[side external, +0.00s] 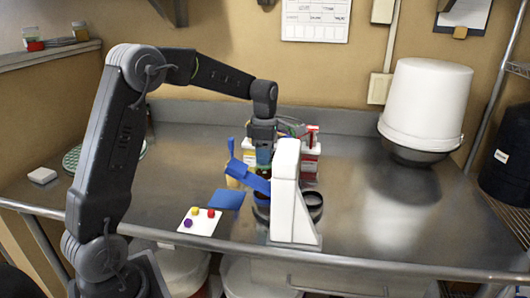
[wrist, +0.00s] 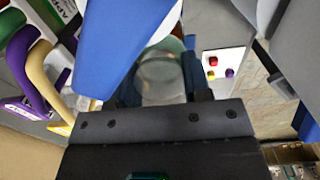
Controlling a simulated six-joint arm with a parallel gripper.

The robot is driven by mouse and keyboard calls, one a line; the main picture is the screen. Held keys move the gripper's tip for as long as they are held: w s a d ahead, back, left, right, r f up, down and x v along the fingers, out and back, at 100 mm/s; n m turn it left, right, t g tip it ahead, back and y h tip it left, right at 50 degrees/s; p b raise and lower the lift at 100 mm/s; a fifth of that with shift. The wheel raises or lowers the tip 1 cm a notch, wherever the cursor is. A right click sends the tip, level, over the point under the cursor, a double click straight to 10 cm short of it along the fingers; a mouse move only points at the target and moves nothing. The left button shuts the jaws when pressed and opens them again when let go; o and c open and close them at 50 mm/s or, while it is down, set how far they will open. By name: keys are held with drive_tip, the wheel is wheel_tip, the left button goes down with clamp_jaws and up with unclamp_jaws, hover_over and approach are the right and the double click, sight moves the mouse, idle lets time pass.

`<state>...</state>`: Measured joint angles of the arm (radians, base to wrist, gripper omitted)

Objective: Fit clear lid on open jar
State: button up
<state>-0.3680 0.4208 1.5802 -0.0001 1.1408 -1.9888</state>
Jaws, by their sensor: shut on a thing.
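My gripper (side external: 263,165) points down over the middle of the steel bench, partly hidden behind a white upright stand. In the wrist view a clear, round lid (wrist: 161,82) lies between my dark fingers, and they are shut on it. A large blue piece covers part of the view beside the lid. I cannot make out the open jar clearly; the area under my gripper is mostly hidden by the white stand and blue parts, so I cannot tell whether the lid touches a jar.
The white stand (side external: 291,195) is close in front of my gripper, with a blue arm-like piece (side external: 250,176) beside it. A dark ring (side external: 313,201) is at its right. A white card with coloured dots (side external: 200,222) lies at front left. A white bucket (side external: 425,100) stands at right.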

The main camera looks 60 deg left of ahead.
drive_tip(key=shift+f, duration=0.7)
idle(2.0)
drive_tip(key=o, duration=1.5)
drive_tip(key=shift+c, duration=0.2)
drive_tip(key=shift+r, duration=0.15)
drive_tip(key=shift+r, duration=3.9)
clamp_jaws()
